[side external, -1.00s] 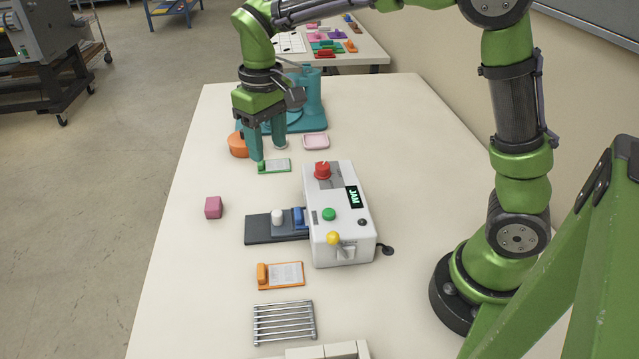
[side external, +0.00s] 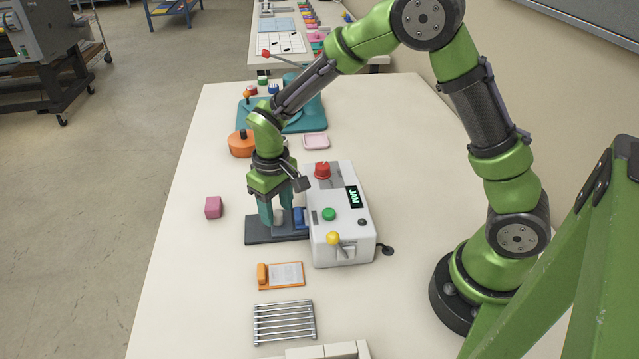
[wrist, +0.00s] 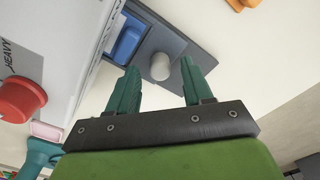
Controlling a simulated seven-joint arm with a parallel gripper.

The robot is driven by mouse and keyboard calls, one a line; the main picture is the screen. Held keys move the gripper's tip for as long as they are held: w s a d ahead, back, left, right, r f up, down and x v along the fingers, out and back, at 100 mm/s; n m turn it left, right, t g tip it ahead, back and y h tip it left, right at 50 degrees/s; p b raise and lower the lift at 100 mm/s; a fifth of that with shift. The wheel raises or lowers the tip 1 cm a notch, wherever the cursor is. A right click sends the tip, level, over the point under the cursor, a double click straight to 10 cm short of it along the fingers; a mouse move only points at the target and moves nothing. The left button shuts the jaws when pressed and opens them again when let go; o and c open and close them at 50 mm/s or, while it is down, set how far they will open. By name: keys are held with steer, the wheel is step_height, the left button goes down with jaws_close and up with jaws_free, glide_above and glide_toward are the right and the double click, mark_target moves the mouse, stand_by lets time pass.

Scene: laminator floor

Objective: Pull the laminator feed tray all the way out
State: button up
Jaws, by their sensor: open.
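The white laminator (side external: 336,240) stands on the table with a green "JAM" display. Its dark grey feed tray (side external: 256,232) sticks out from its left side and also shows in the wrist view (wrist: 198,66). A white knob (side external: 278,216) stands up on the tray, and a blue block (side external: 299,219) sits between knob and laminator. My gripper (side external: 275,214) is open over the tray. In the wrist view its two teal fingers (wrist: 156,82) point toward the tray, with the white knob (wrist: 160,66) showing between their tips. I cannot tell whether they touch it.
A pink cube (side external: 213,207) lies left of the tray. An orange-clipped board (side external: 281,275) and a metal rack (side external: 284,322) lie in front. An orange round pot (side external: 241,144) and a pink dish (side external: 316,142) are behind. The table left of the tray is otherwise clear.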

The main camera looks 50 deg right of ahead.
steer(key=shift+f, duration=0.3)
jaws_close()
steer(key=w+a, duration=0.5)
steer(key=shift+w, duration=0.1)
stand_by(0.4)
steer(key=shift+a, duration=0.1)
jaws_free()
